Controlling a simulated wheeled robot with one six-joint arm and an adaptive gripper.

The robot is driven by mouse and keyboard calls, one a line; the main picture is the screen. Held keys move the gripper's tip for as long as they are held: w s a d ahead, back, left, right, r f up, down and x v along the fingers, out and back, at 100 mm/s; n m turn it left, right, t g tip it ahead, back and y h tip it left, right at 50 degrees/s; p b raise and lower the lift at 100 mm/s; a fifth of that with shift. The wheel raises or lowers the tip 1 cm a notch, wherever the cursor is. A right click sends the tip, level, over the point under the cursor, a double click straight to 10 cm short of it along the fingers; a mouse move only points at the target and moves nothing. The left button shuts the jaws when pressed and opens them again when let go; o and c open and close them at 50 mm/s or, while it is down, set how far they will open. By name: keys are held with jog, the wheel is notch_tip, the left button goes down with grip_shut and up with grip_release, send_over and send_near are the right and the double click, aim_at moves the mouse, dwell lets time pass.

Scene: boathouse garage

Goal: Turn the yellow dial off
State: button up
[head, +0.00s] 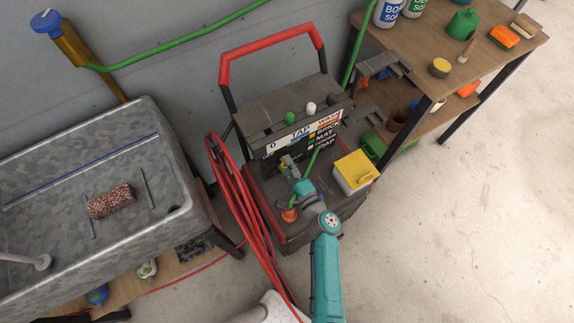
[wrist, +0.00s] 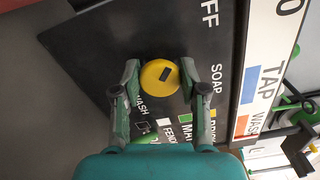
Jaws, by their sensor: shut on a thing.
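The yellow dial (wrist: 160,77) is round with a dark rectangular mark, on a black panel (wrist: 85,45) in the wrist view. The mark lies right of the dial's middle and is tilted. The panel carries white lettering, with "FF" at the top, "SOAP" to the right and "WASH" below left. My gripper (wrist: 160,66) is shut on the dial, one finger on each side. In the head view my gripper (head: 289,166) is at the front of the washer's panel (head: 290,150), and the dial cannot be made out there.
The pressure washer (head: 262,185) has a red handle and a red hose (head: 238,200) on its left. A yellow-lidded tub (head: 354,172) stands on its right. A grey sink (head: 90,165) is at the left, a wooden workbench (head: 400,60) at the upper right. Floor at right is clear.

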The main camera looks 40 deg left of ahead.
jog(key=o, duration=1.1)
jog(key=v, duration=1.2)
